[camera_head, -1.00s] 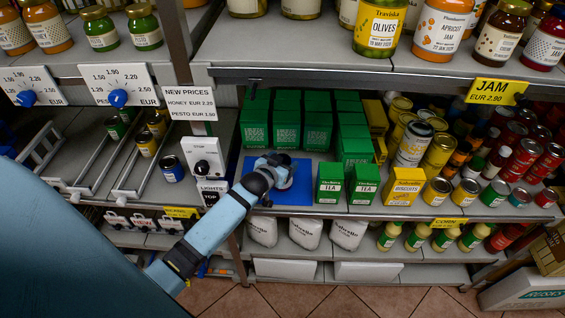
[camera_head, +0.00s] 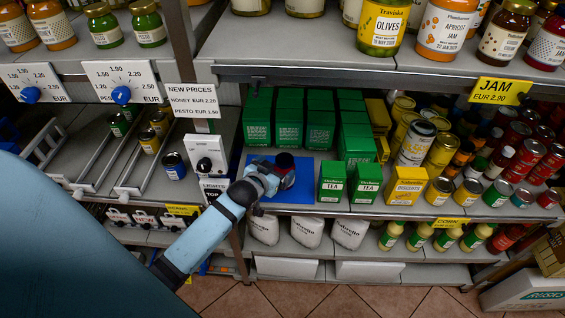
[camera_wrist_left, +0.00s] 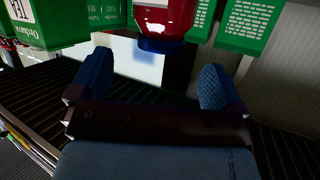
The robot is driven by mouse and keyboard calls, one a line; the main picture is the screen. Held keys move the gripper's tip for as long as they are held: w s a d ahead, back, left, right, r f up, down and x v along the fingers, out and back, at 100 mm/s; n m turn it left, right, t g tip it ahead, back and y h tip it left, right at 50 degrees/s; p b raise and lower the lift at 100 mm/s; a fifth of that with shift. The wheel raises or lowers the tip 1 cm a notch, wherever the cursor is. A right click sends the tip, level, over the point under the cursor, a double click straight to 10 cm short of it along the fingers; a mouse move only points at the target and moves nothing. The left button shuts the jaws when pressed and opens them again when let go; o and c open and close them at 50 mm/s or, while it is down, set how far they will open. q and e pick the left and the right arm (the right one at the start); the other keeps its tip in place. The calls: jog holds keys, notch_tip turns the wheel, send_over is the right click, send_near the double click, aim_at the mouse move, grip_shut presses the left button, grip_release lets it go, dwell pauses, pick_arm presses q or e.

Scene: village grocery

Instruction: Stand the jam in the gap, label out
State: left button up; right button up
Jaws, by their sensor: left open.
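A small dark red jar (camera_head: 286,161), apparently the jam, stands upright on the blue mat (camera_head: 300,196) on the middle shelf. In the left wrist view the red jar (camera_wrist_left: 160,28) is at the top, beyond the fingertips, with an edge of a pale label showing. My left gripper (camera_head: 274,178) is at the near left side of the jar; its blue-padded fingers (camera_wrist_left: 155,85) are apart with nothing between them. Most of the jar's label is hidden. A yellow JAM price sign (camera_head: 498,91) hangs on the upper shelf edge, below an apricot jam jar (camera_head: 445,28) and darker jars (camera_head: 503,30).
Green boxes (camera_head: 320,125) stand behind the mat, with tea boxes (camera_head: 333,180) to its right.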

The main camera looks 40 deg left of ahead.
pick_arm(q)
jog(key=v, duration=0.5)
jog(key=s+d+f+m+g+h, duration=0.1)
jog(key=s+d+f+h, duration=0.1)
jog(key=s+d+f, duration=0.3)
jog(key=s+d+f+m+g+h, duration=0.2)
jog(key=s+d+f, duration=0.4)
jog(key=s+d, duration=0.5)
jog(key=shift+s+d+m+h, duration=0.2)
jog(key=shift+s+m+h, duration=0.1)
jog(key=shift+s, duration=0.05)
jog(key=shift+r, duration=0.1)
